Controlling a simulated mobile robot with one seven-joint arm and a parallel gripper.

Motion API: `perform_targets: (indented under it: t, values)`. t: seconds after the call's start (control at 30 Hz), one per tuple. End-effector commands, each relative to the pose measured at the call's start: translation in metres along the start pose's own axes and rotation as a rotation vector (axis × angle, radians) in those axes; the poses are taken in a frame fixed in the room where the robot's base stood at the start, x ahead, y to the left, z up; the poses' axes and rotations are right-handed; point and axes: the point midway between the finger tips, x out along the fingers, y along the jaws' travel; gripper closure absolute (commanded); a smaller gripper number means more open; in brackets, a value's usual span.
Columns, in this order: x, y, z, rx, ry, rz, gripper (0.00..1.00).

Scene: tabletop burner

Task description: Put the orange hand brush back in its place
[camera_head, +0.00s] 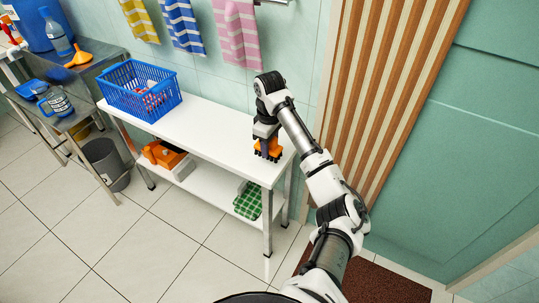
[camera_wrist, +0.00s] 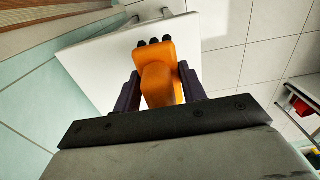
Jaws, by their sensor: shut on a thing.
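The orange hand brush (camera_head: 268,151) is at the right end of the white table (camera_head: 208,118), under my gripper (camera_head: 265,134). In the wrist view the brush (camera_wrist: 158,62) sits between my two dark fingers (camera_wrist: 159,85), which are shut on its orange body. Dark bristle tips or knobs show at its far end. The brush is over or on the white tabletop; I cannot tell if it touches. Its underside is hidden.
A blue basket (camera_head: 140,90) with things in it stands on the table's left part; the top between is clear. The lower shelf holds an orange object (camera_head: 163,155) and a green checked cloth (camera_head: 248,200). Towels (camera_head: 237,30) hang behind. A striped panel (camera_head: 385,80) rises at right.

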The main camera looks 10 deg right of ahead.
Motion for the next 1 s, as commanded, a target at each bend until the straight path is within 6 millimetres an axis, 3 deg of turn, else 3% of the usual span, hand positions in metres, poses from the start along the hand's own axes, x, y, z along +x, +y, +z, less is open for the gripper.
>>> perform_targets:
  t: [0.37,0.73,0.77,0.9,1.0]
  values:
    - [0.043,0.000,0.000,0.001,-0.001,0.000,1.00]
    - [0.047,0.000,0.000,-0.001,0.000,0.000,1.00]
    - [0.047,0.000,0.000,-0.001,0.000,0.001,0.56]
    - [0.047,0.000,0.000,-0.001,0.000,0.001,0.38]
    - [0.047,0.000,0.000,-0.001,0.000,0.001,0.37]
